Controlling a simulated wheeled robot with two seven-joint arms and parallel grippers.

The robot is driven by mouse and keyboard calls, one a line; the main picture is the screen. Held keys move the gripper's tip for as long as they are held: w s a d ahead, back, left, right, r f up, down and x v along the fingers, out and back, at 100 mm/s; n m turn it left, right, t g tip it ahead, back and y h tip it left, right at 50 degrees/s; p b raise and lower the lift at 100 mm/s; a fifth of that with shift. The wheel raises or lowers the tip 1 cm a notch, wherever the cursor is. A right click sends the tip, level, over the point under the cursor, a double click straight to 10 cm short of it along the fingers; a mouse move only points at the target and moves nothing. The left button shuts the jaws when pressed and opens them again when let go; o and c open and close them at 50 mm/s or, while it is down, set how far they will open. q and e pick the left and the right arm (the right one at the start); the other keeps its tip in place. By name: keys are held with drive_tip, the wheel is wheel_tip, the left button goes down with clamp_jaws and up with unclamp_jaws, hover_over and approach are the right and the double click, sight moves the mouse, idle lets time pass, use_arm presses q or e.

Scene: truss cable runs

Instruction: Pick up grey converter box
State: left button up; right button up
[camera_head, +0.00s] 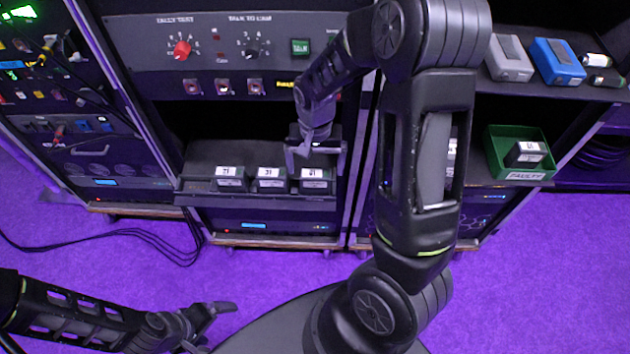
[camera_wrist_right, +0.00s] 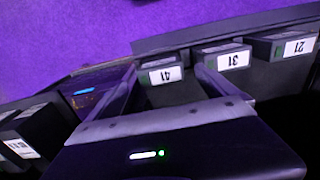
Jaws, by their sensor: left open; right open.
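The grey converter box (camera_head: 508,60) appears to be the light grey box on the upper right shelf, left of a blue box (camera_head: 556,62). Neither gripper is near it. My right gripper (camera_head: 315,152) is open and well to its left, at the middle rack's lower shelf, by the black module (camera_head: 314,181) at the right end of a row. In the right wrist view this module (camera_wrist_right: 163,75) shows between and beyond the open fingers; nothing is visibly held. My left gripper (camera_head: 218,310) is open and empty at the lower left, over the floor.
Black modules with white labels stand on the shelf (camera_head: 200,200). A green bin (camera_head: 497,160) holding a black module stands below the grey box. Small cylinders (camera_head: 597,61) lie right of the blue box. Cables (camera_head: 150,240) run over the purple floor at left.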

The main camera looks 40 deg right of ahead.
sight(315, 174)
wheel_tip(315, 174, down, 5)
drive_tip(key=shift+w+f+p, duration=0.1)
drive_tip(key=shift+p, duration=0.3)
drive_tip(key=shift+c, duration=0.2)
idle(0.5)
drive_tip(key=c, duration=1.7)
wheel_tip(315, 174, up, 10)
drive_tip(key=shift+r, duration=0.1)
idle(0.3)
